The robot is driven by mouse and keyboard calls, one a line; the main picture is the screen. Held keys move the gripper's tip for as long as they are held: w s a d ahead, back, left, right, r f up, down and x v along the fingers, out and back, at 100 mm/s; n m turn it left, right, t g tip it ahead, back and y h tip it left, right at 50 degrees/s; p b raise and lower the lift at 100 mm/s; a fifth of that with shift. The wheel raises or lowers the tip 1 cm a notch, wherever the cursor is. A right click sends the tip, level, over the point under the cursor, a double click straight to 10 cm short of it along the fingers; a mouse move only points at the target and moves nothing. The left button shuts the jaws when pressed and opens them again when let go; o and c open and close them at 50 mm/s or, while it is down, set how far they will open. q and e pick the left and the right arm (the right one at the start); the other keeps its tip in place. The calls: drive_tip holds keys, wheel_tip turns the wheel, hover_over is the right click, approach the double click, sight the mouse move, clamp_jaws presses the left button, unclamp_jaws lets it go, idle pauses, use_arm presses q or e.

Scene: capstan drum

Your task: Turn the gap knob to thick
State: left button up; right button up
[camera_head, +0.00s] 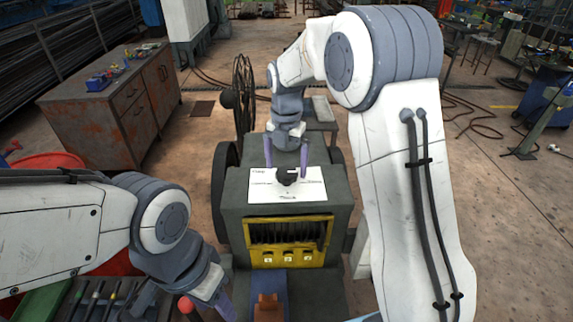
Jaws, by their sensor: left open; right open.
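The gap knob (287,178) is a dark round knob on a white label plate (310,192) on top of a grey machine. The plate carries small words around the knob, too small to read surely. The knob's pointer direction is not clear. My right gripper (287,170) comes down from behind the knob, open, with one purple finger to its left and one to its right. I cannot tell if the fingers touch it. My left gripper (224,303) is low at the left of the machine front, away from the knob, and partly cut off by the frame's bottom.
The grey machine (236,189) has a yellow-framed front opening (290,259) and a spoked wheel (243,95) behind it. A red ball handle (186,305) is beside my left gripper. A rusty cabinet (100,125) stands at the left. Open floor lies to the right.

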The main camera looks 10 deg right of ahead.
drive_tip(key=shift+f, duration=0.75)
drive_tip(key=c, duration=1.4)
drive_tip(key=shift+o, duration=0.2)
